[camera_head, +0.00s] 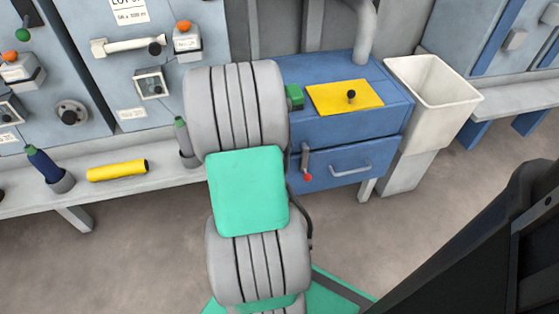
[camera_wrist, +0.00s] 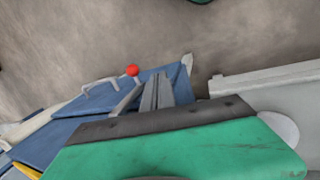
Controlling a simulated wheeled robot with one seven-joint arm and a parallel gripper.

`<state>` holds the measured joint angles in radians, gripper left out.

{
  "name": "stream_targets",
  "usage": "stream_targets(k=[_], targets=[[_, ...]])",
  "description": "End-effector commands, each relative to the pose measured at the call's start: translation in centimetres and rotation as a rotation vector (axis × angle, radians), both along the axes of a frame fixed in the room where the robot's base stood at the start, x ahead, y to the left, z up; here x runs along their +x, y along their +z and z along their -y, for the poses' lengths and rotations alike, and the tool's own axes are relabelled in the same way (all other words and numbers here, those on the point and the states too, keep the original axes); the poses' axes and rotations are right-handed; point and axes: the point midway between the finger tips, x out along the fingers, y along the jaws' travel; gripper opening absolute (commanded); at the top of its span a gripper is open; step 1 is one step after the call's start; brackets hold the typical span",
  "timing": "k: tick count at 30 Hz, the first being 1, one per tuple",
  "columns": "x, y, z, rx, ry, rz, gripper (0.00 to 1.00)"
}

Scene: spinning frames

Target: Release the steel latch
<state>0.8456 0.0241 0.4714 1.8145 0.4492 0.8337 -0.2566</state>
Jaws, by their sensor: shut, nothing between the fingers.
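A short grey lever with a red ball end (camera_head: 307,176), which looks like the steel latch, hangs on the blue cabinet's front, left of the drawer (camera_head: 330,158). The drawer looks shut. In the wrist view the red ball (camera_wrist: 132,70) and its grey lever show just left of my gripper (camera_wrist: 158,77). My gripper's grey fingers are together and empty, pointing toward the cabinet front. Whether they touch the lever I cannot tell. In the head view my ribbed grey and green arm hides the fingers.
The blue cabinet carries a yellow plate with a black knob (camera_head: 351,97). A cream bin (camera_head: 432,82) stands to its right. On the left, a grey bench holds a yellow cylinder (camera_head: 117,171) and a dark blue bottle (camera_head: 43,165). The floor in front of the drawer is clear.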

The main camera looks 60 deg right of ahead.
Motion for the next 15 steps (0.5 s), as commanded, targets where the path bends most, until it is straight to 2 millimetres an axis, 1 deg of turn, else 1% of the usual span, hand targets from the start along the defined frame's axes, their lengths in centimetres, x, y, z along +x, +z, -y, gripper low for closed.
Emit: stream_targets(k=[1, 5, 6, 9, 12, 15], targets=[[-0.4, -1.7, 0.1, 0.003, -0.002, -0.001, 0.0], [-1.1, -4.4, 0.6, 0.001, -0.002, -0.001, 0.0], [-1.8, -4.2, 1.2, -0.003, -0.006, 0.002, 0.0], [-3.1, -4.3, 2.0, -0.001, -0.005, 0.002, 0.0], [-3.8, -4.4, 2.5, -0.001, -0.003, 0.002, 0.0], [-4.2, -4.3, 2.7, 0.0, 0.0, 0.001, 0.0]])
